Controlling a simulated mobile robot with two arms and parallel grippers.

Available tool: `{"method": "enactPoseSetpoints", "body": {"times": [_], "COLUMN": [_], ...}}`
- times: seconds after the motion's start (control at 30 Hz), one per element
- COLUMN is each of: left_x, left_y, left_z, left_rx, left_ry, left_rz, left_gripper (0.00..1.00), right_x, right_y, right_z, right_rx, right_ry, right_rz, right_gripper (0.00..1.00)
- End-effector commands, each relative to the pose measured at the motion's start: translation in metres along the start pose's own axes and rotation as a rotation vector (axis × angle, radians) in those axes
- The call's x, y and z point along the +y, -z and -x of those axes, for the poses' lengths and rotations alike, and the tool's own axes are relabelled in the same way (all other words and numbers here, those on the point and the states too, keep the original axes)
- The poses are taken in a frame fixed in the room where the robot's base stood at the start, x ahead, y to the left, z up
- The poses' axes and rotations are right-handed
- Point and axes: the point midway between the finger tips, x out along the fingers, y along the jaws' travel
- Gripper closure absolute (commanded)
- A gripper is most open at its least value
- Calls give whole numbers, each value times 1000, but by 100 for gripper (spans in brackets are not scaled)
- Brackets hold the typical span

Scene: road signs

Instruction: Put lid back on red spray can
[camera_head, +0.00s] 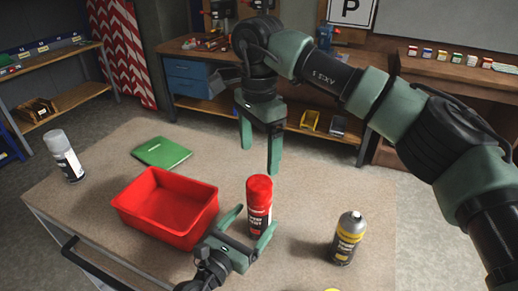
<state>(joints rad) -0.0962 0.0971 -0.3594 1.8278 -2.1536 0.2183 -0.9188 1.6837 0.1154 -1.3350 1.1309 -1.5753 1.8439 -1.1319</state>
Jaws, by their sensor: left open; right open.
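The red spray can (260,221) stands upright on the table, right of the red bin. A bright red lid (259,187) shows at its top; I cannot tell how firmly it sits. My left gripper (254,219) is open, low down, with one finger on each side of the can's body; I cannot tell whether they touch it. My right gripper (260,160) is open and empty, pointing down, above and behind the can, apart from the lid.
The red bin (128,205) is left of the can. A grey-yellow can (347,239) stands right. A yellow thing (332,290) shows at the bottom edge. The table's right rear is clear.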

Motion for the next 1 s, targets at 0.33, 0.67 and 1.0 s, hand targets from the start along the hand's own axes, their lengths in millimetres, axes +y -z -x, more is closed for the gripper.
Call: {"method": "enactPoseSetpoints", "body": {"times": [0.33, 0.67, 1.0], "left_x": [0, 0, 0], "left_y": [1, -1, -54], "left_z": [42, 43, 43], "left_rx": [1, 0, 0], "left_ry": [0, 0, 0], "left_rz": [-1, -1, 0], "left_gripper": [16, 16, 16], "right_x": [0, 0, 0], "right_y": [0, 0, 0], "right_z": [-8, -7, 46], "right_rx": [0, 0, 0], "right_ry": [0, 0, 0], "right_rz": [0, 0, 0], "right_gripper": [17, 17, 17]}}
